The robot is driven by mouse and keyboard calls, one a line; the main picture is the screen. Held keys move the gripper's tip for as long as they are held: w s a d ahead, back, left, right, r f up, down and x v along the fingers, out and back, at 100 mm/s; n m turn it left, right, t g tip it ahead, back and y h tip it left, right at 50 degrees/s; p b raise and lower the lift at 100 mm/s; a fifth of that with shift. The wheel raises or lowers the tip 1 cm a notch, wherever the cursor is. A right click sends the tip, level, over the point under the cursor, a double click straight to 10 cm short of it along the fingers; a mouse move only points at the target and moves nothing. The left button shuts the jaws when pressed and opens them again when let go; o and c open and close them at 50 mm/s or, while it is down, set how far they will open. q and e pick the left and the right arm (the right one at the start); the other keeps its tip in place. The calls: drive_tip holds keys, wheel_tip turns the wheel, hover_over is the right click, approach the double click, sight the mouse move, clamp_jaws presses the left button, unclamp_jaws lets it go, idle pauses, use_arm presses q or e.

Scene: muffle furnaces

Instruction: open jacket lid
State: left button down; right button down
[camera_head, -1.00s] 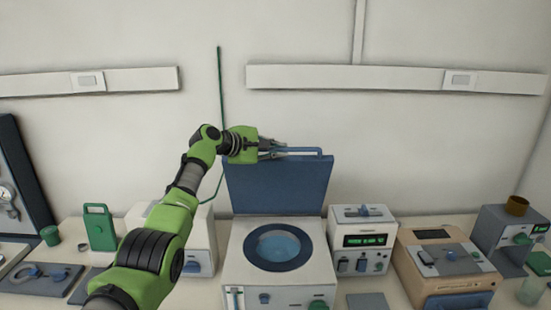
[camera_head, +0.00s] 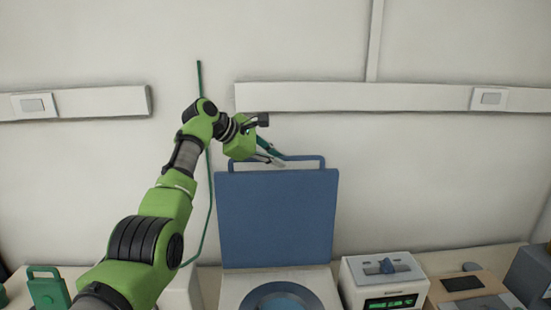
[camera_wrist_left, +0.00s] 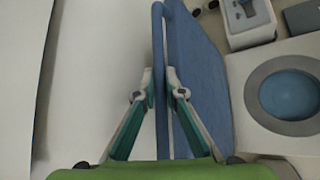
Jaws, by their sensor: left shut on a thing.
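The blue jacket lid (camera_head: 277,220) stands raised, close to upright, behind the white apparatus (camera_head: 236,287) in the head view. A blue bar handle (camera_head: 306,158) runs along the lid's top edge. The opening (camera_wrist_left: 291,94) shows at right there. My right gripper is out of view.
A white instrument with a green display (camera_head: 384,280) stands right of the apparatus. A beige device (camera_head: 461,287) is farther right. A green object (camera_head: 48,289) stands at lower left.

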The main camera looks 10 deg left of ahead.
use_arm(q)
drive_tip(key=shift+s+f, duration=0.2)
drive_tip(key=shift+f, duration=0.25)
drive_tip(key=c, duration=2.3)
unclamp_jaws()
drive_tip(key=shift+o, duration=1.1)
drive_tip(key=shift+w, duration=0.2)
drive_tip(key=v, duration=1.2)
drive_tip(key=shift+r, duration=0.15)
drive_tip(key=shift+w, duration=0.1)
drive_tip(key=shift+a, duration=0.1)
